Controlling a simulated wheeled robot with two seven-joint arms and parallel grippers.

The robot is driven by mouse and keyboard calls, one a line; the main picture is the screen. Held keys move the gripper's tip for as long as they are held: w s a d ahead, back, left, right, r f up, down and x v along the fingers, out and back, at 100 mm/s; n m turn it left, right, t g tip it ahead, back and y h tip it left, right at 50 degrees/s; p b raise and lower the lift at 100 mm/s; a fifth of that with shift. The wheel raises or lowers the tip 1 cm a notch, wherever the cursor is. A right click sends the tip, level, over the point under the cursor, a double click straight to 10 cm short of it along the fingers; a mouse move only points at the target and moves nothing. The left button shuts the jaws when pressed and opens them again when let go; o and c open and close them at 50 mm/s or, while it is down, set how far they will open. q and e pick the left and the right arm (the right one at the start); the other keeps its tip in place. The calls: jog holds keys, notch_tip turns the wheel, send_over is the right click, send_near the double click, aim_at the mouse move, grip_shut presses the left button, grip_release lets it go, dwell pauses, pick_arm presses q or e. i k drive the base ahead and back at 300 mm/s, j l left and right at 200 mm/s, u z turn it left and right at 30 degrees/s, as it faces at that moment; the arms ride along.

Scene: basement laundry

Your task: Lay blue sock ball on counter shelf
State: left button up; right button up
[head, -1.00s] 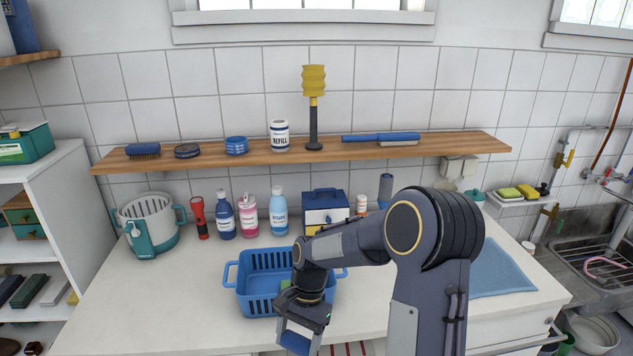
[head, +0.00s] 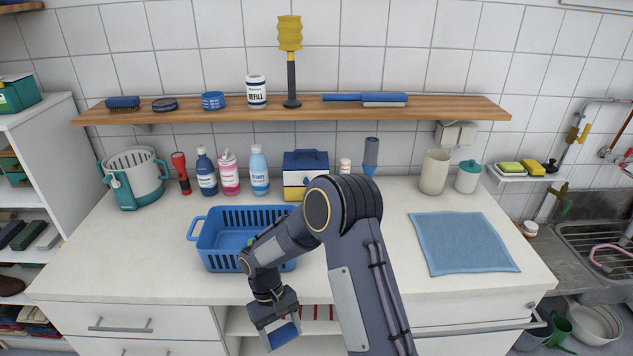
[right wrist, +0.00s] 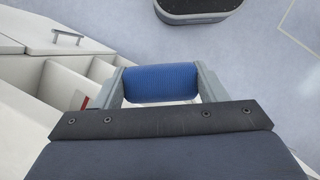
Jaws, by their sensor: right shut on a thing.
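The blue sock ball (head: 285,336) is held between the fingers of my right gripper (head: 279,331), in front of the counter's front edge and below its top. In the right wrist view the blue sock ball (right wrist: 160,83) spans the gap between the two grey fingers, clear of any surface. An open shelf space (head: 240,324) lies under the countertop (head: 110,264), behind the gripper, partly hidden by my right arm. Red-striped cloth (head: 316,312) shows inside it. My left gripper is not in view.
A blue basket (head: 198,233) stands on the counter behind my arm, with a blue mat (head: 462,243) at right. Bottles (head: 207,175) line the back. A wooden wall shelf (head: 440,106) holds brushes and tins. Drawers (head: 125,321) flank the open space at left.

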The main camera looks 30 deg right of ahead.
aim_at(431, 106)
jog(key=k+l, duration=0.15)
jog(key=l, duration=0.3)
jog(key=k+l+u, duration=0.1)
jog(key=l, duration=0.35)
jog(key=k+l, duration=0.25)
jog(key=l, duration=0.15)
jog(key=k+l+u, duration=0.1)
jog(key=l, duration=0.35)
jog(key=k+l, duration=0.3)
jog(key=k+l+u, duration=0.1)
jog(key=l, duration=0.4)
jog(key=k, duration=0.1)
